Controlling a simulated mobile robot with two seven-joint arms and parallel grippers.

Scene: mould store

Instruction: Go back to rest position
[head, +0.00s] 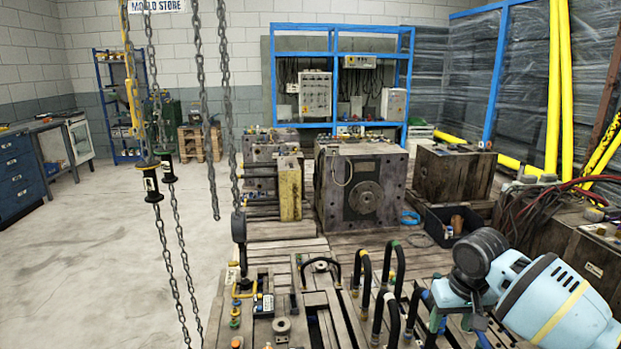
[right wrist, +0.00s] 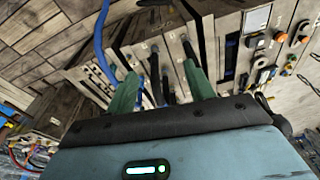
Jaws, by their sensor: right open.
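My right gripper (head: 456,326) is at the lower right of the head view, at the end of my light blue arm. In the right wrist view its two green fingers (right wrist: 162,84) stand apart with nothing held between them. They point toward the mould plates with black hoses (head: 385,290), which also show in the right wrist view (right wrist: 155,72). I cannot tell how far the fingertips are from the hoses. My left gripper is not in view.
A black bin (head: 436,232) sits near my right arm. Chains (head: 228,90) hang at centre left. The floor at left (head: 100,240) is clear.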

